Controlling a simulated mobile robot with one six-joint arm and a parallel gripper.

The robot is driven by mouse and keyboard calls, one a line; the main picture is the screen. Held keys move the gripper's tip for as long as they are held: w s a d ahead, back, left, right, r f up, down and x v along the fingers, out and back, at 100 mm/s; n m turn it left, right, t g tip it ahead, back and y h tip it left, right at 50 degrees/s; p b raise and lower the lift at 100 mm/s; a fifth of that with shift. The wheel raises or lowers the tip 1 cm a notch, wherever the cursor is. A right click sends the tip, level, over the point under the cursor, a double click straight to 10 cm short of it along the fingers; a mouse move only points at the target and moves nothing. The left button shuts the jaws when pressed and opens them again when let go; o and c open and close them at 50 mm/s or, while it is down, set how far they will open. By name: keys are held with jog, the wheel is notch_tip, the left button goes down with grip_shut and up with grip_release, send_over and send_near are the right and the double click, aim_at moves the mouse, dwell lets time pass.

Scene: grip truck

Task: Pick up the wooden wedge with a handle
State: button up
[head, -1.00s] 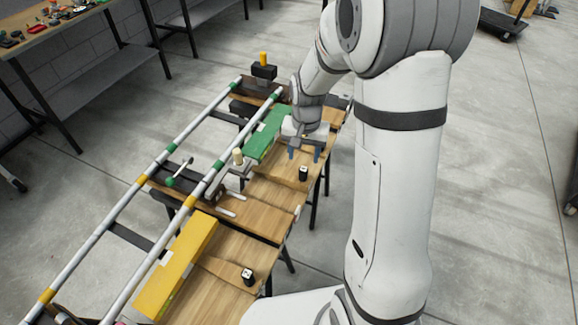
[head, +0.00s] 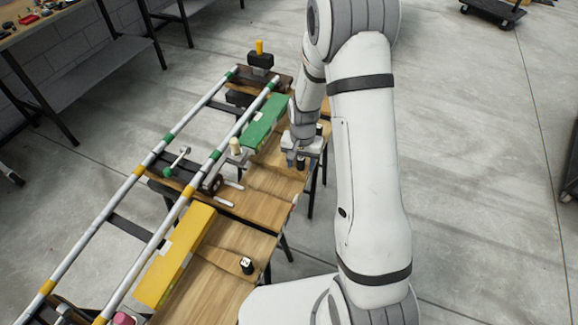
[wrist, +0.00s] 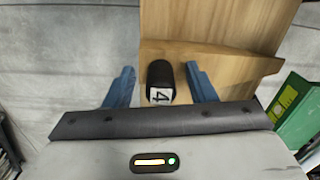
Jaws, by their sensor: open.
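A wooden wedge (head: 268,180) lies on the far half of the wooden bench top, below the green block. Its black handle (wrist: 159,75), with a white label reading 4, stands between my fingers in the wrist view. My gripper (wrist: 160,69) is open, with one blue finger on each side of the handle and a gap on both sides. In the head view my gripper (head: 298,158) is over the wedge and mostly hides that handle. A second wooden wedge (head: 215,262) with a black labelled handle (head: 247,265) lies nearer, beside the yellow block.
A green block (head: 262,122) and a yellow block (head: 176,258) lie along the bench. Two long metal rails (head: 200,185) with green and yellow bands run on its left. A cluttered table (head: 45,25) stands at the back left. The floor to the right is mostly clear.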

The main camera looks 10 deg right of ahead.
grip_shut()
dwell(0.5)
jog(key=shift+r, duration=0.1)
